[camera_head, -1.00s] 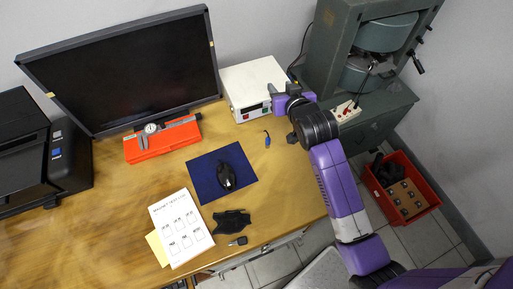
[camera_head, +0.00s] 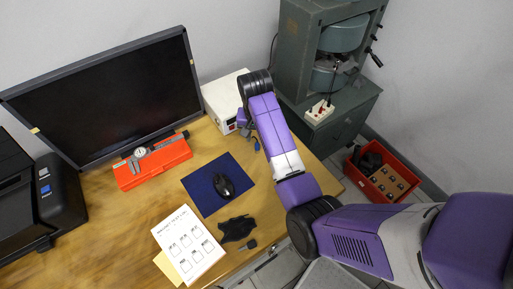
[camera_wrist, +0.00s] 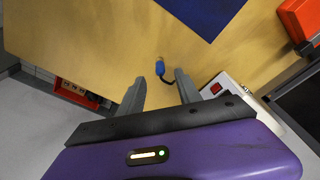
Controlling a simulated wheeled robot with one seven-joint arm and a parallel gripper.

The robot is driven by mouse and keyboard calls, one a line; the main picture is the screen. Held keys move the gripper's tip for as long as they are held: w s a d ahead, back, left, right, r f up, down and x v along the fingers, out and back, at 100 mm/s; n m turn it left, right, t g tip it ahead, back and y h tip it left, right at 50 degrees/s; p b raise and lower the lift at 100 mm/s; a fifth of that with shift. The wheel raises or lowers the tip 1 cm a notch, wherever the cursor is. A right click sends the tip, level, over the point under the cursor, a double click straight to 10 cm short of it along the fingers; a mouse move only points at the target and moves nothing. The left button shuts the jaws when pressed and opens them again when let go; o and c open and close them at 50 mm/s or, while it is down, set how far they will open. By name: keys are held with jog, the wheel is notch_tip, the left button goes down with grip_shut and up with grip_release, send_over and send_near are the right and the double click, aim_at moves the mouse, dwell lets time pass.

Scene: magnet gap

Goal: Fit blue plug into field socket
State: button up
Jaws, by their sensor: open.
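The blue plug (camera_head: 256,146) lies on the wooden table at the right of the blue mat, with a short dark cable. In the wrist view the blue plug (camera_wrist: 160,68) lies just beyond and between my open, empty fingers (camera_wrist: 159,88), not touched. In the head view my gripper (camera_head: 245,122) is largely hidden by my arm, above the table near the plug. A white socket block (camera_head: 320,111) with red parts sits on the green magnet stand's base, a dark cable running to it. I cannot tell which opening is the field socket.
The white power unit (camera_head: 222,97) stands behind my gripper. A red crate (camera_head: 396,199) is on the floor right.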

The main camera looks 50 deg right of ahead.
aim_at(257, 142)
jog(key=shift+w+d+f+p, duration=0.1)
jog(key=shift+d+f, duration=0.05)
jog(key=shift+f, duration=0.75)
jog(key=shift+w+d+f+p, duration=0.1)
jog(key=shift+f+p, duration=0.05)
jog(key=shift+f, duration=0.7)
jog(key=shift+w+d+f+p, duration=0.1)
jog(key=shift+d+f, duration=0.05)
jog(key=shift+f, duration=0.75)
grip_shut()
